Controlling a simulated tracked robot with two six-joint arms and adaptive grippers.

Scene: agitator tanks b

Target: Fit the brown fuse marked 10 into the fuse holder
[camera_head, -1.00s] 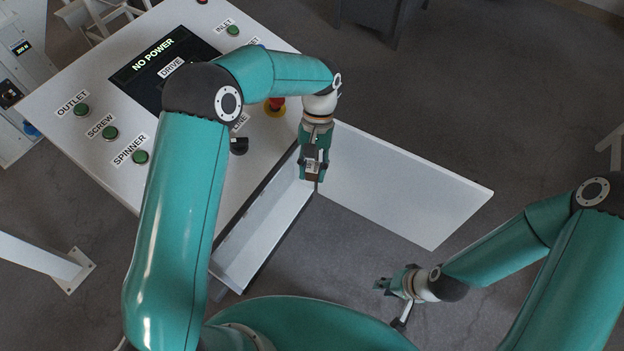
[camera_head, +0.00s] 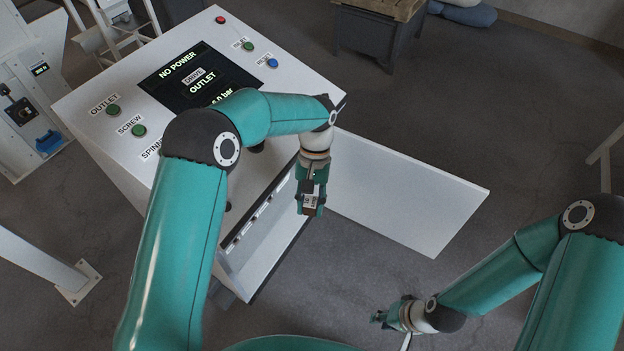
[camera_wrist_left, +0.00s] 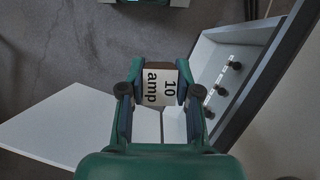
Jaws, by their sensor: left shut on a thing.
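My left gripper (camera_head: 311,200) is shut on the brown fuse (camera_head: 309,202), in front of the open cabinet. In the left wrist view the fuse (camera_wrist_left: 160,85) shows a pale label reading "10 amp" between the two fingers (camera_wrist_left: 157,95). The open cabinet (camera_head: 262,240) shows a white interior with a row of small dark fittings on its inner wall; they also show as dark knobs (camera_wrist_left: 221,90) in the left wrist view. I cannot tell which of them is the fuse holder. The fuse is apart from them. My right gripper (camera_head: 384,317) is low at the right, small in view.
The white cabinet door (camera_head: 410,195) stands open to the right of my left gripper. The console top (camera_head: 110,135) has labelled buttons and a dark screen (camera_head: 190,75) reading "NO POWER". Open grey floor (camera_head: 480,130) lies to the right.

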